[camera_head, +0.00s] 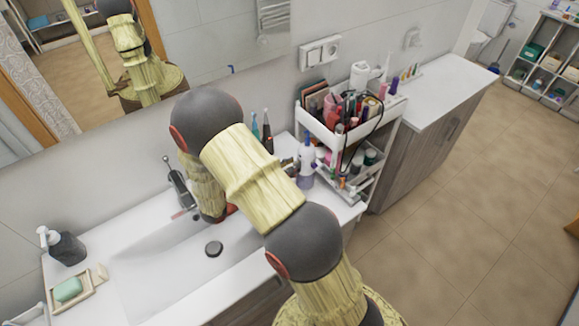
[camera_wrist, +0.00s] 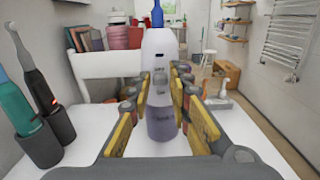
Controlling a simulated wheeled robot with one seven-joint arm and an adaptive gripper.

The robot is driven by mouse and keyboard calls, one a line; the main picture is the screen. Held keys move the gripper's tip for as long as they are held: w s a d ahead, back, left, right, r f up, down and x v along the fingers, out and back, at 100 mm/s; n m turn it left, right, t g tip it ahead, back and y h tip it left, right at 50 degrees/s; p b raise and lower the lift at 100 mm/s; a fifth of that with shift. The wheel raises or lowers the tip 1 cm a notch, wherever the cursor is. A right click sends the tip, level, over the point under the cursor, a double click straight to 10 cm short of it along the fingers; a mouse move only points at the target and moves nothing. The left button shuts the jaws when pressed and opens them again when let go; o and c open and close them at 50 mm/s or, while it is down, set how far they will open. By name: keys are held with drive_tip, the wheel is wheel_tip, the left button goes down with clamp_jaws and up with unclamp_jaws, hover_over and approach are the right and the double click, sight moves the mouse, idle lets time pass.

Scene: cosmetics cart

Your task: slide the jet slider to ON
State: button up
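The white oral irrigator (camera_wrist: 160,45) stands upright straight ahead in the wrist view. It has a blue tip and a purple lower part. In the head view the irrigator (camera_head: 306,160) stands on the counter beside the cart. Small grey details show on its front, but I cannot tell which is the jet slider or its setting. My gripper (camera_wrist: 165,84) is open, with its yellow fingers on either side of the irrigator's front. I cannot tell whether the fingertips touch it. In the head view my arm mostly hides the gripper.
Two electric toothbrushes stand in a dark holder (camera_wrist: 46,143) close on the left in the wrist view. A white cart (camera_head: 338,136) full of cosmetics is right behind the irrigator. The sink basin (camera_head: 165,262) lies left of my arm, with a soap dish (camera_head: 88,291) beyond.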

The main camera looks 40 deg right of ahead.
clamp_jaws()
idle(0.5)
drive_tip(key=shift+s+f, duration=0.1)
drive_tip(key=shift+f, duration=0.85)
drive_tip(key=shift+o, duration=2.2)
unclamp_jaws()
drive_tip(key=shift+a, duration=0.1)
drive_tip(key=a, duration=1.1)
drive_tip(key=shift+w+a, duration=0.4)
